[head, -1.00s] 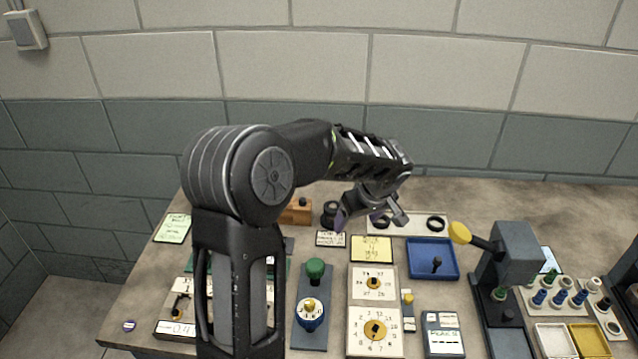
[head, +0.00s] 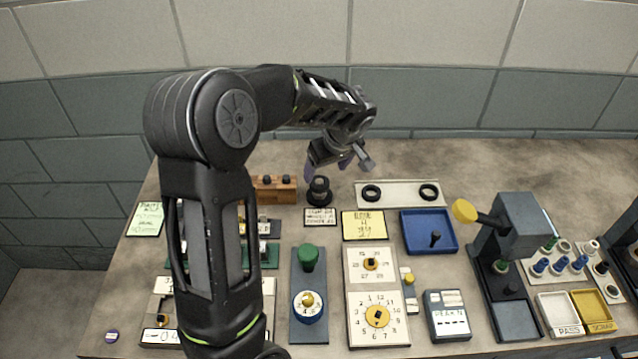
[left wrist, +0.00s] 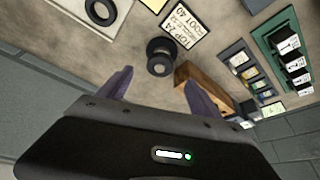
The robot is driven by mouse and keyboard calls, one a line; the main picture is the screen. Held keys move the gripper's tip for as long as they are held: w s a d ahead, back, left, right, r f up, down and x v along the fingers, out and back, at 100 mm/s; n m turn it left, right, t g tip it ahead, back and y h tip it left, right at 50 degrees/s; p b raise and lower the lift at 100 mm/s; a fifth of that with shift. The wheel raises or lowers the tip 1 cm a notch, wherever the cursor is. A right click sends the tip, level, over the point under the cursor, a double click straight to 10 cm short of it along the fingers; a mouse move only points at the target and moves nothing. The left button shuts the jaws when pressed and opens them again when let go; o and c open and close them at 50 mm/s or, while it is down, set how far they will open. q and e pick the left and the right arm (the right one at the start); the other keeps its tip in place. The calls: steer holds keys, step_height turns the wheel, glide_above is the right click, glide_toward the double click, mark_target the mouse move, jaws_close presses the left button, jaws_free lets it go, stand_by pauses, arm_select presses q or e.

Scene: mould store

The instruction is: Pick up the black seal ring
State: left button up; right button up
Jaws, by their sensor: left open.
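Two black rings lie flat on a pale strip (head: 400,184) at the back of the bench, a left ring (head: 371,199) and a right ring (head: 429,199). Which one is the seal ring I cannot tell. A black stepped, spool-like piece (head: 319,191) stands left of the strip. My left gripper (head: 328,167) is open and empty, above and behind this piece. In the left wrist view the black piece (left wrist: 160,62) shows just beyond and between the fingers (left wrist: 160,88). One ring (left wrist: 100,22) shows there at the top left. My right gripper is out of view.
A wooden block (head: 274,190) stands left of the black piece. Small cards (head: 363,225), a blue tray (head: 430,215) and a grey press with a yellow knob (head: 515,235) stand nearer or to the right. The bench behind the strip is clear.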

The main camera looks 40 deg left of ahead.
arm_select(q)
steer(key=shift+w+a+f, duration=0.15)
steer(key=shift+a+f, duration=0.05)
steer(key=shift+f, duration=0.4)
steer(key=x, duration=0.5)
steer(key=shift+f, duration=0.1)
steer(key=shift+c, duration=0.2)
steer(key=c, duration=1.5)
step_height(320, 180, up, 10)
steer(key=shift+r, duration=0.1)
stand_by(0.5)
step_height(320, 180, up, 7)
glide_above(320, 182)
steer(key=shift+d+r+p, duration=0.2)
steer(key=shift+d+p, duration=0.1)
stand_by(0.7)
